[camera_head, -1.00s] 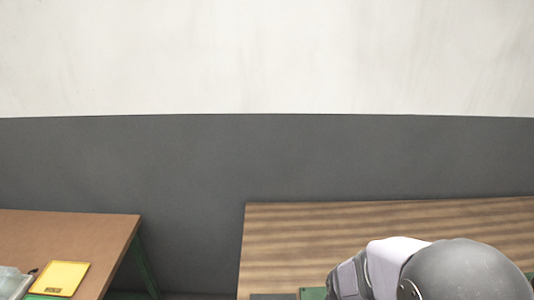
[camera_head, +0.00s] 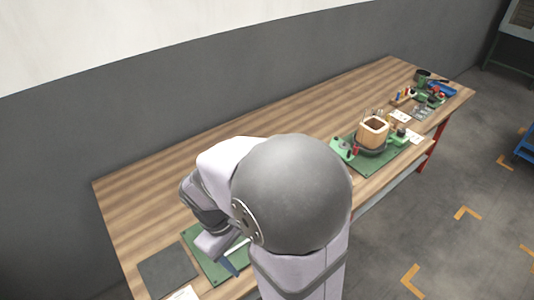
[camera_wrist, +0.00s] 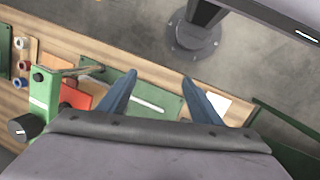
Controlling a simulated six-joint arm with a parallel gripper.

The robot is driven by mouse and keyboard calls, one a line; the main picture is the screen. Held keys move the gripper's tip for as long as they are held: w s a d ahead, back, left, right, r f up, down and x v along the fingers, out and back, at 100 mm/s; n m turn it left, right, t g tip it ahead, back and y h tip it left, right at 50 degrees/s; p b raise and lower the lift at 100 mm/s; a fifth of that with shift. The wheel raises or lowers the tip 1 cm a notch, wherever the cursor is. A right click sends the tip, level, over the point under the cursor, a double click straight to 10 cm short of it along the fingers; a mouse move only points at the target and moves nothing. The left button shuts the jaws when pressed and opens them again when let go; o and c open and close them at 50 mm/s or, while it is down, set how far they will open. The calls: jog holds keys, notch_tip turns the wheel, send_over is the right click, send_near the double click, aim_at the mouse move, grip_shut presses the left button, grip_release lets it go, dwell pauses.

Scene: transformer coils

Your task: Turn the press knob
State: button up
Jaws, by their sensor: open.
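In the wrist view, a dark round knob (camera_wrist: 22,128) is at the lower left, at the foot of a green block (camera_wrist: 44,92). I cannot tell for sure that it is the press knob. My gripper (camera_wrist: 158,82) is open, its two blue-grey fingers apart with nothing held between them. The knob is left of the fingers and apart from them. In the head view, a green board (camera_head: 345,165) carries a wooden coil block (camera_head: 374,132) with small red and green parts around it; no press knob is clearly made out there.
A dark grey mat (camera_head: 166,272) lies at the table's near left. Bottles and small parts, with a blue tray (camera_head: 442,89), stand at the far right. The wooden table (camera_head: 230,128) is bare along its back. In the wrist view, red and blue spools (camera_wrist: 20,62) lie upper left.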

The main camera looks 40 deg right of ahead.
jog(key=w+d+r+n+h+b, duration=0.2)
jog(key=w+d+n+h, duration=1.25)
jog(key=w+d, duration=0.45)
jog(key=s+d+p, duration=0.1)
jog(key=d+p, duration=0.2)
jog(key=d, duration=0.4)
jog(key=shift+s+f+h, duration=0.2)
jog(key=shift+s+h, duration=0.05)
jog(key=shift+h, duration=0.2)
jog(key=shift+c, duration=0.4)
jog(key=shift+m+g, duration=0.25)
jog(key=shift+g, duration=0.15)
jog(key=c, duration=1)
